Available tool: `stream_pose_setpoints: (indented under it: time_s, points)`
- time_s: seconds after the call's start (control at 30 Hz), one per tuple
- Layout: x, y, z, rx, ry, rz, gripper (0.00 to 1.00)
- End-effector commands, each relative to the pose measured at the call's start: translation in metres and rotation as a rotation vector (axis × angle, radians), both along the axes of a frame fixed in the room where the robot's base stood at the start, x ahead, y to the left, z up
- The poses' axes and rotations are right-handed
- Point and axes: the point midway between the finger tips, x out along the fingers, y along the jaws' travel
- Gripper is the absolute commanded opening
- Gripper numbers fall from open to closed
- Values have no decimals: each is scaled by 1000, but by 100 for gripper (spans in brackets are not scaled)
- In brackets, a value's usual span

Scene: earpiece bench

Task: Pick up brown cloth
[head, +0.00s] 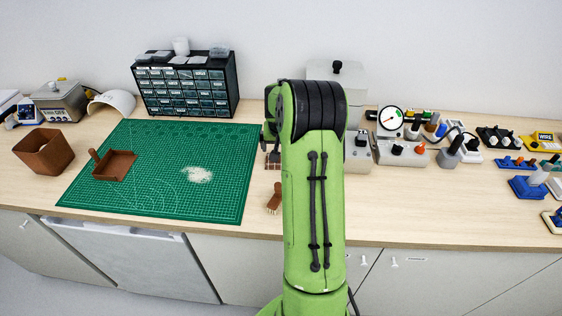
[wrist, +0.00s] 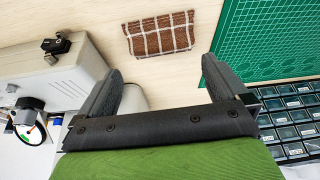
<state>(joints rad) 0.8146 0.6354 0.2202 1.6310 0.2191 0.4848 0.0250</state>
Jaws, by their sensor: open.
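The brown cloth (wrist: 160,34) shows in the wrist view as a small brown checked piece with pale lines, lying on the light wood bench top. In the head view only part of the cloth (head: 272,160) shows, beside my arm, which hides the rest. My gripper (wrist: 158,75) is open and empty in the wrist view, its two dark fingers spread apart. The cloth lies beyond the fingertips in that picture, between their lines and apart from them. In the head view my gripper is mostly hidden behind my green arm.
A green cutting mat (head: 150,200) lies left of the cloth, bearing a brown dustpan (head: 114,166) and pale crumbs (head: 197,174). A brown brush (head: 274,198) lies near the cloth. A drawer cabinet (head: 186,88) stands behind. A grey device (wrist: 45,68) stands close to one finger.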

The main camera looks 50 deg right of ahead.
Motion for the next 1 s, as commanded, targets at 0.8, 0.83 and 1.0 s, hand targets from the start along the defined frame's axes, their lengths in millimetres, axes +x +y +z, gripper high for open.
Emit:
stream_pose_setpoints:
  time_s: [0.8,0.83,1.0]
  points:
    - [18,-17,-60,-1,0,1,76]
    - [18,-17,-60,-1,0,1,71]
    - [18,-17,-60,-1,0,1,64]
